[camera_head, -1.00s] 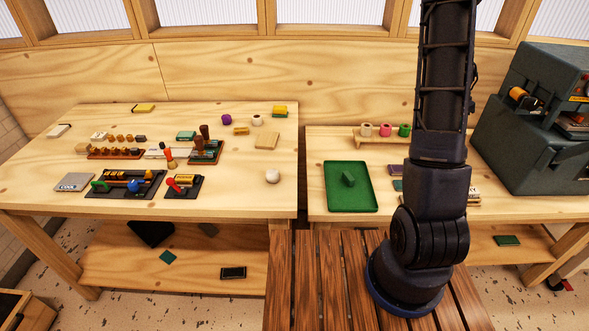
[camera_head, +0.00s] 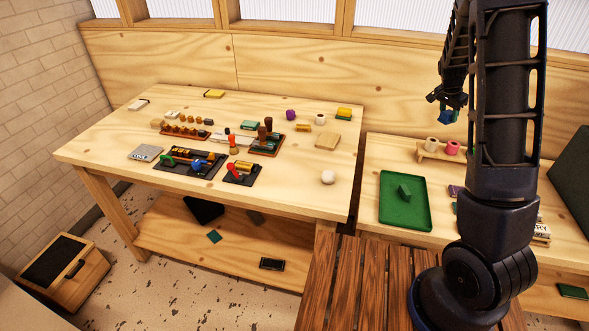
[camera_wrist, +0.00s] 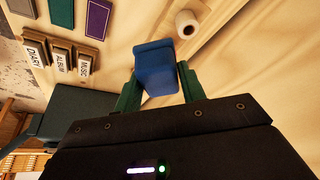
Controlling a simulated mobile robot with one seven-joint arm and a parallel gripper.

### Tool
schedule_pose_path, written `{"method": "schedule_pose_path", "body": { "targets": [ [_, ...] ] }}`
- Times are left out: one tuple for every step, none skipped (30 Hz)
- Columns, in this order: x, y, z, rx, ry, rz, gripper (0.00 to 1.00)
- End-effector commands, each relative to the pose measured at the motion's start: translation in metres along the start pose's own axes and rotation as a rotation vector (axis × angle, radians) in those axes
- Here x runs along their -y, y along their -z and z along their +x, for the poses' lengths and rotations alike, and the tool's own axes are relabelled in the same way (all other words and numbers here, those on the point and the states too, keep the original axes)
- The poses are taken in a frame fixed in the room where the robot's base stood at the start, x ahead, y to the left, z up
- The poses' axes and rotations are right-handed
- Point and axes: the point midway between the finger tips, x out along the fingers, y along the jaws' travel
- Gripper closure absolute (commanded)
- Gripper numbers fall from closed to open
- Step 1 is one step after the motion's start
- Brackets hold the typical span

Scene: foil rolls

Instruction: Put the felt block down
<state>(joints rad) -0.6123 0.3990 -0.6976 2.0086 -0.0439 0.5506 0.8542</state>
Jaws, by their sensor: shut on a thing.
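My gripper (camera_head: 450,104) is raised in the air at the upper right of the head view, above and behind the green tray. In the wrist view its two green fingers (camera_wrist: 158,86) are shut on a blue block (camera_wrist: 155,62), which I take to be the felt block. The block sticks out beyond the fingertips and is clear of any surface I can make out. In the head view the blue block (camera_head: 446,117) is small and partly hidden by the gripper.
Labelled blocks (camera_wrist: 60,57) show in the wrist view.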

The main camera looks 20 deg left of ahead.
Motion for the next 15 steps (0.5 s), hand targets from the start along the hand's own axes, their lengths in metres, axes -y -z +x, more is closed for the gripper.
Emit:
{"method": "schedule_pose_path", "body": {
  "targets": [
    [0.013, -0.012, -0.008, 0.000, 0.011, -0.024, 0.83],
    [0.020, -0.019, -0.011, -0.001, 0.016, -0.036, 0.83],
    [0.029, -0.027, -0.017, -0.001, 0.022, -0.052, 0.83],
    [0.035, -0.034, -0.020, -0.001, 0.027, -0.064, 0.83],
    [0.041, -0.040, -0.024, -0.001, 0.031, -0.076, 0.83],
    [0.048, -0.049, -0.029, 0.000, 0.037, -0.092, 0.83],
    [0.054, -0.056, -0.034, 0.000, 0.042, -0.103, 0.83],
    [0.060, -0.063, -0.037, 0.000, 0.046, -0.115, 0.83],
    [0.067, -0.072, -0.043, 0.000, 0.052, -0.131, 0.83],
    [0.073, -0.080, -0.047, 0.000, 0.057, -0.143, 0.83],
    [0.078, -0.087, -0.051, 0.000, 0.062, -0.154, 0.83],
    [0.085, -0.097, -0.057, 0.000, 0.069, -0.171, 0.83],
    [0.090, -0.104, -0.061, 0.000, 0.074, -0.182, 0.83],
    [0.095, -0.111, -0.065, 0.000, 0.079, -0.194, 0.83],
    [0.101, -0.121, -0.071, 0.000, 0.085, -0.209, 0.83]
  ]
}}
